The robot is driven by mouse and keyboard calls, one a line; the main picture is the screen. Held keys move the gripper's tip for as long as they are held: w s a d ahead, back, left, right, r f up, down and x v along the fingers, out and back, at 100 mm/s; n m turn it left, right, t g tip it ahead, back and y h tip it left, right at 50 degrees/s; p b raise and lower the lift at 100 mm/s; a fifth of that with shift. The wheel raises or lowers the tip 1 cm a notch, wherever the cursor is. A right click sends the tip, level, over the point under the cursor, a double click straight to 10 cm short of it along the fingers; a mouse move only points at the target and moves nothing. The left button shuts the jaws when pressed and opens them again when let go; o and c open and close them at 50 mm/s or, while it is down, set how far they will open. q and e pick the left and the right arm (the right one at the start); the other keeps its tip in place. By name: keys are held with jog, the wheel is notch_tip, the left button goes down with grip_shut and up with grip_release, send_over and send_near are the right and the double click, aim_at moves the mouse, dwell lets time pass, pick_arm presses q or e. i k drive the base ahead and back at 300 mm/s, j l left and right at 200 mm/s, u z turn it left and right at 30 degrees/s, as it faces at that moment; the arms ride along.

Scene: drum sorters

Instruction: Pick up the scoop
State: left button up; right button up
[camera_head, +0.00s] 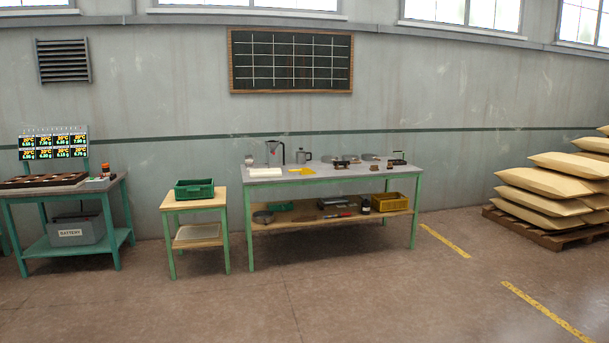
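I cannot make out a scoop for certain at this distance. The long workbench (335,174) stands against the wall in the middle, with several small items on its grey top. Among them are a clear jug (275,153), a metal pot (304,157), a white slab-like item (265,172), a flat yellow item (302,171) and small dark items (342,164) toward the right. On its lower shelf lies a thin reddish item (338,216), too small to identify. Neither of my grippers is in view.
A small side table (193,204) with a green crate (194,190) stands left of the workbench. A yellow crate (390,202) sits on the lower shelf. A bench with displays (53,143) stands far left, stacked sacks (548,182) far right. The floor in front is clear.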

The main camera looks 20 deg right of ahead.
aim_at(301, 171)
jog(key=i+l+z, duration=0.35)
jog(key=i, duration=0.4)
jog(key=i+l+z, duration=0.3)
jog(key=i, duration=0.5)
jog(key=i+l+z, duration=0.1)
jog(key=i+z, duration=0.25)
jog(key=i, duration=2.2)
